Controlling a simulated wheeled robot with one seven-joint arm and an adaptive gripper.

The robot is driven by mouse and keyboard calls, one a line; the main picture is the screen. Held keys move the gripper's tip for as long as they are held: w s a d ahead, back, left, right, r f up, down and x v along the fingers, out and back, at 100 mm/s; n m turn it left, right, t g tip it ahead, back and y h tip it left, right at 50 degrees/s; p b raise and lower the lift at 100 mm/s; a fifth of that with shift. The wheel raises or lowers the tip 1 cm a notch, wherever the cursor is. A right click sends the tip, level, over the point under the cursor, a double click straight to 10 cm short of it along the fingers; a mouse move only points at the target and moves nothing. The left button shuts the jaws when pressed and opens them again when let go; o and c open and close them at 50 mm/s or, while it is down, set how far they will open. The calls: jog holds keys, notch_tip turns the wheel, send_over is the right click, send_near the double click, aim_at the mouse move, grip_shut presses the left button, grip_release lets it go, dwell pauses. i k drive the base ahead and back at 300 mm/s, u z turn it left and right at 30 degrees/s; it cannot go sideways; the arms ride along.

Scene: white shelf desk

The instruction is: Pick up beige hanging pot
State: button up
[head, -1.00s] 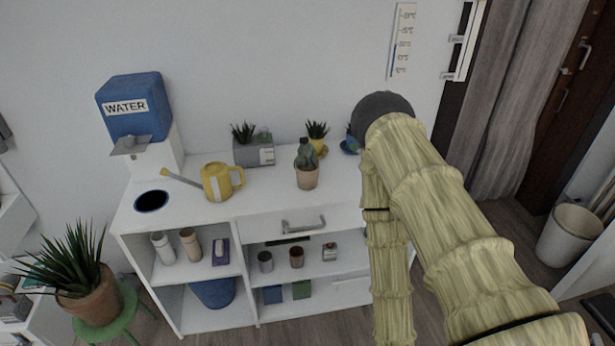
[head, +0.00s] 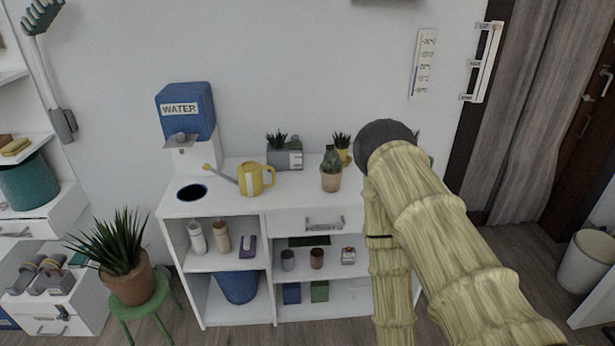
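I see no pot that is plainly hanging. The closest in colour is a small tan pot (head: 330,182) holding a green cactus, which stands upright on the desk top, right of the yellow watering can. A yellow pot (head: 344,156) with a spiky plant stands behind it, near the wall. I cannot tell which pot, if any, is the beige hanging pot. My arm fills the right of the head view and hides the desk's right end. My gripper is out of view.
The white shelf desk (head: 285,200) also holds a yellow watering can (head: 256,180), a grey planter (head: 284,156) and a blue water dispenser (head: 187,112). Cups and small boxes fill its shelves. A potted plant (head: 127,276) on a green stool stands at left.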

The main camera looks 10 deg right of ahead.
aim_at(331, 169)
jog(key=u, duration=0.35)
jog(key=i, duration=1)
jog(key=z, duration=0.1)
